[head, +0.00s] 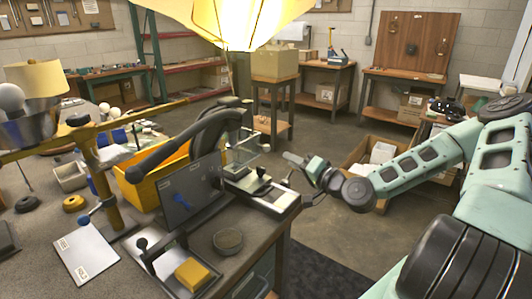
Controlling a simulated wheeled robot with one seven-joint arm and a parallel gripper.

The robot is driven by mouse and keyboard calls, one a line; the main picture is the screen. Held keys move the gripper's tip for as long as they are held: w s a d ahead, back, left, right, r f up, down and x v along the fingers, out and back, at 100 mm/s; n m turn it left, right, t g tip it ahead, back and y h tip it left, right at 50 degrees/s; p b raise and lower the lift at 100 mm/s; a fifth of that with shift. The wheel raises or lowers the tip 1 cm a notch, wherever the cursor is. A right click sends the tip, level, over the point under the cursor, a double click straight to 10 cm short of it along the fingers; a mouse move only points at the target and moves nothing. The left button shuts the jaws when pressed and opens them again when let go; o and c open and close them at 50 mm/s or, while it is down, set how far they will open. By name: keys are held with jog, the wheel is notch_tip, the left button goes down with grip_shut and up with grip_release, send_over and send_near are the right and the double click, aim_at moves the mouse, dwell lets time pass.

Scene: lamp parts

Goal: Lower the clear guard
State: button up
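The clear guard (241,153) is a see-through panel on a small machine (262,192) at the right end of the workbench. It appears raised above the machine's pale bed, though its exact tilt is hard to tell. My gripper (291,178) is just right of the machine, apart from the guard, with its fingers pointing left towards it. The fingers look spread, with nothing visible between them.
On the bench (215,262) are a dark upright panel (190,197), a yellow block (192,275), a round dish (228,240) and a yellow bin (140,185). A bright yellow lampshade (235,18) hangs at the top. Cardboard boxes (372,160) stand behind my arm.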

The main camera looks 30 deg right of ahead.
aim_at(267, 148)
jog(key=w, duration=0.4)
jog(key=w+a+p, duration=0.1)
jog(key=w, duration=0.2)
jog(key=w+p, duration=0.1)
jog(key=w, duration=0.3)
jog(key=shift+w+a, duration=0.3)
jog(key=shift+a, duration=0.1)
